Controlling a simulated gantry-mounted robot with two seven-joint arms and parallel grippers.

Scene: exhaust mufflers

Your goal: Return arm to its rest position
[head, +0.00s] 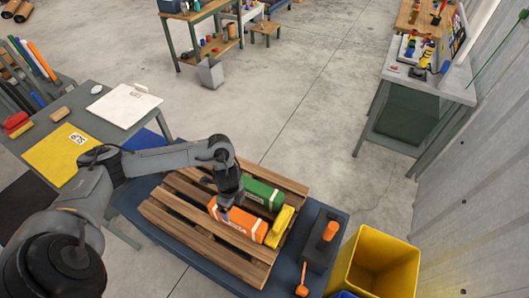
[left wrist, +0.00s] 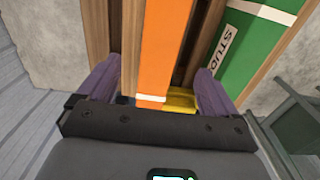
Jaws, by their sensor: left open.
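My left arm reaches in from the left in the head view, and my left gripper (head: 224,208) is low over the wooden pallet (head: 175,212). In the left wrist view my left gripper (left wrist: 160,95) is open, with its two purple fingers apart. An orange box (head: 245,224) lies on the pallet by the gripper; its orange side (left wrist: 165,50) shows between the fingers in the wrist view. A green box (head: 263,195) lies beside it, and a yellow piece (head: 279,226) is at their right end. My right gripper is not in view.
The pallet rests on a dark blue table (head: 328,218). A dark block with an orange top (head: 323,242) stands at its right, near a yellow bin (head: 380,263). A grey desk (head: 95,125) with a yellow sheet stands at left. Open floor lies behind the pallet.

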